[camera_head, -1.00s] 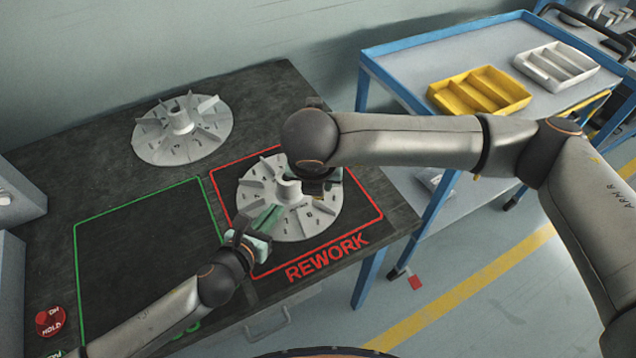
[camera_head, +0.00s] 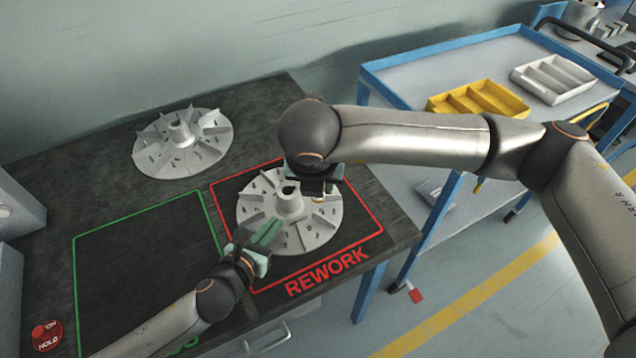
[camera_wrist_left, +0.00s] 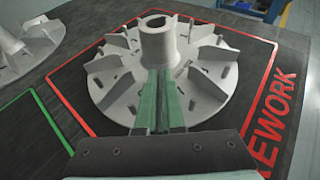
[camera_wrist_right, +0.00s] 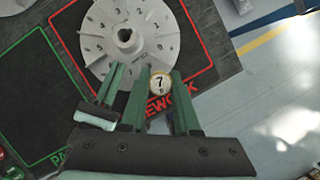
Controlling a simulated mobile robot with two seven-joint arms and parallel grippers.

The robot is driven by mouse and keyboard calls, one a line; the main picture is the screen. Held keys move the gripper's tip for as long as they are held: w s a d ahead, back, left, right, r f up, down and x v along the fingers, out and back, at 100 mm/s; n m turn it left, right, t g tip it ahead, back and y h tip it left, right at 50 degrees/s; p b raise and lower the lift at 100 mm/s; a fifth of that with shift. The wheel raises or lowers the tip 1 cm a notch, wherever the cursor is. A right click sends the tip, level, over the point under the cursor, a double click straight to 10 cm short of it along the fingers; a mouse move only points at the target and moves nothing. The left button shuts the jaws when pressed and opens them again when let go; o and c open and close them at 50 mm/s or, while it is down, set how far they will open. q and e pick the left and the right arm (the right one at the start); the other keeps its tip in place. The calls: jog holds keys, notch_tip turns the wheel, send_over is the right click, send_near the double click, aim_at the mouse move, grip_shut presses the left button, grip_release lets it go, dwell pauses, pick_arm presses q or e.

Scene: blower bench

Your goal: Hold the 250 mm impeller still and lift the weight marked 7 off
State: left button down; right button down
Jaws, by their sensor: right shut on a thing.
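The 250 mm impeller (camera_head: 270,238) lies flat inside the red REWORK outline, its hub and vanes upward; it fills the left wrist view (camera_wrist_left: 215,95). My left gripper (camera_head: 262,230) is at its near side; the fingers are parallel, a narrow gap between them, pointing at the hub (camera_wrist_left: 157,42). Whether a vane lies between them is hidden. My right gripper (camera_wrist_right: 160,90) is shut on the round weight marked 7 (camera_wrist_right: 160,83), white-faced with a brass-coloured rim. The weight appears held above the impeller's rim; the head view shows it only partly, under the right wrist.
A second impeller (camera_head: 182,145) lies at the back of the dark bench. The green-outlined area (camera_head: 140,265) is empty. A red HOLD button (camera_head: 47,335) sits at the front left. A blue cart at right carries yellow (camera_head: 480,99) and white (camera_head: 553,80) trays.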

pick_arm(q)
jog(key=shift+s+f, duration=0.2)
jog(key=shift+f, duration=0.2)
jog(key=c, duration=1.3)
grip_release()
jog(key=o, duration=0.3)
jog(key=shift+w+r, duration=0.1)
jog(key=shift+r, duration=0.05)
jog(key=shift+o, duration=0.2)
jog(key=shift+r, duration=0.15)
jog(key=v, duration=1.2)
